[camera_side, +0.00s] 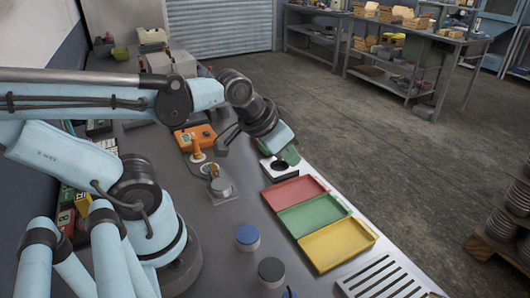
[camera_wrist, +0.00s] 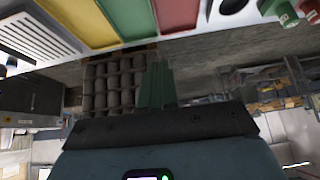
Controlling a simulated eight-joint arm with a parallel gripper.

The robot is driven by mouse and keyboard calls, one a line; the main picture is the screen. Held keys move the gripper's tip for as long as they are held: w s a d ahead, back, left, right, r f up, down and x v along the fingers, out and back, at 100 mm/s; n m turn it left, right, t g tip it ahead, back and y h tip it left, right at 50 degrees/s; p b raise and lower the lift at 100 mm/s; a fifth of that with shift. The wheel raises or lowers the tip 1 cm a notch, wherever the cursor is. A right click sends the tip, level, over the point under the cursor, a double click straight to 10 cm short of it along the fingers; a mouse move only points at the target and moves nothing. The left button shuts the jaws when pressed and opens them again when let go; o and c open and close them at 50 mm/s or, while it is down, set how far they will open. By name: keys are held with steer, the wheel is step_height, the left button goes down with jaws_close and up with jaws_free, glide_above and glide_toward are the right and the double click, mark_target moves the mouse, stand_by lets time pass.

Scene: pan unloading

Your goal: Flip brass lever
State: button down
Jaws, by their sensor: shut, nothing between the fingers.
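A small metal fixture (camera_side: 220,187) stands on a light plate on the grey bench in the side view. A small brass-coloured part, which looks like the brass lever (camera_side: 213,171), rises at its upper left; its exact position is hard to tell. My gripper (camera_side: 291,156) is to the right of the fixture, above the bench's right edge near the white plate with a dark round opening. Its green fingers also show in the wrist view (camera_wrist: 156,85), shut together with nothing between them. The lever does not show in the wrist view.
An orange box (camera_side: 195,138) stands behind the fixture. Red (camera_side: 296,192), green (camera_side: 313,214) and yellow (camera_side: 338,244) trays line the right edge. A blue-topped jar (camera_side: 247,238) and a dark-topped jar (camera_side: 271,271) stand in front. Bare bench lies between fixture and trays.

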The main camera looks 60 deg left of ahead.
steer(key=s+a+r+g+y, duration=0.15)
steer(key=s+a+g, duration=0.3)
steer(key=a, duration=0.65)
step_height(320, 180, up, 4)
steer(key=g+h, duration=0.2)
glide_above(213, 171)
steer(key=shift+f, duration=0.2)
step_height(213, 171, down, 14)
steer(key=shift+r, duration=0.1)
steer(key=shift+d+y, duration=0.1)
steer(key=shift+y, duration=0.15)
